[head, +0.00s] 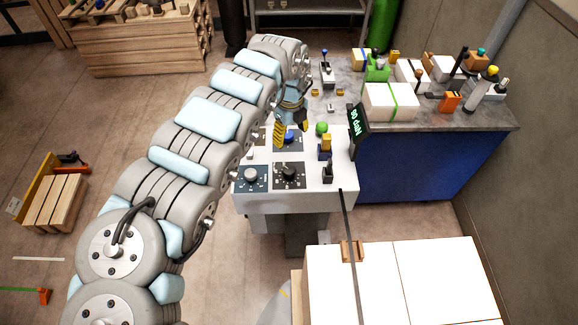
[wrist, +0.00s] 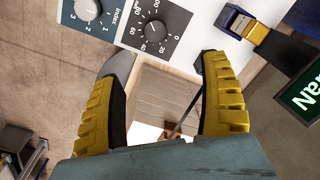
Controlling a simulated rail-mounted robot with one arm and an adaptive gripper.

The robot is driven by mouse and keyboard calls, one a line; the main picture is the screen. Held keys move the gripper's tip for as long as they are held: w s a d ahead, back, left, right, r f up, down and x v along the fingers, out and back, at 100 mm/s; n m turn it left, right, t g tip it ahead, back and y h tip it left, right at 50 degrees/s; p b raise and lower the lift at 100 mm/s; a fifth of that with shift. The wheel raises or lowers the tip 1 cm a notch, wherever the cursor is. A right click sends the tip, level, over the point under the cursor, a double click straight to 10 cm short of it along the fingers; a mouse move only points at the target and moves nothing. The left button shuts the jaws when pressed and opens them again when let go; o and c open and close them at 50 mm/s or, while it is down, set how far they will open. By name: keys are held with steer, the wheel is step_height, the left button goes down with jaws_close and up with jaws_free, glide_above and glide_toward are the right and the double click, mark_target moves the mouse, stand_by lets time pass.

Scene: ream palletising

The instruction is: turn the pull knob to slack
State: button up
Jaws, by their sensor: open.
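A tilted display (head: 357,130) shows a green daN reading that looks like 80 or 90. In the wrist view the fingertips (wrist: 166,60) are apart, below the black knob in the picture.
A grey knob marked Index (wrist: 87,9) lies left of the black knob. White reams (head: 445,280) lie in front; a cluttered blue bench (head: 420,165) stands right.

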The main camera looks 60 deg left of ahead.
glide_above(289, 169)
steer(key=f, duration=1.1)
steer(key=shift+d+f, duration=0.2)
steer(key=shift+f, duration=0.15)
steer(key=shift+w+f, duration=0.1)
steer(key=shift+f, duration=0.65)
steer(key=shift+a+f, duration=0.1)
steer(key=shift+f, duration=2.05)
steer(key=c, duration=1.2)
steer(key=shift+c, duration=0.2)
